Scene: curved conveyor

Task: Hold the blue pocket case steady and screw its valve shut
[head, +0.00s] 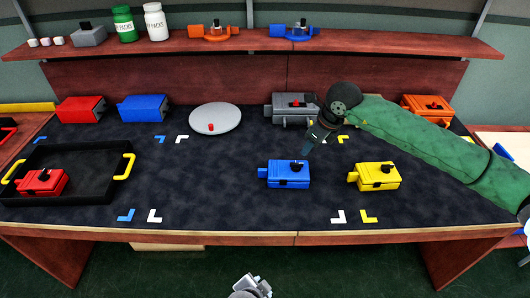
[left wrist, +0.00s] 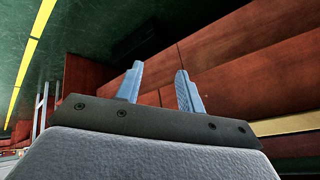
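The blue pocket case (head: 287,175) lies on the dark mat right of the middle, with a black valve (head: 296,166) on top and a tab at its left side. My right gripper (head: 307,150) reaches in from the right, pointing down just above and behind the valve. Its fingers overlap in the view, so I cannot tell whether they are apart or touching the valve. My left gripper (head: 254,282) is low at the bottom edge, in front of the table. The left wrist view shows its two fingers (left wrist: 160,88) apart with nothing between them.
A yellow case (head: 377,177) lies to the right, and a grey case (head: 292,111) behind. A black tray (head: 85,155) holding a red case (head: 42,182) is at left. A round grey plate (head: 220,119) and a blue box (head: 143,108) stand behind. The mat's front middle is clear.

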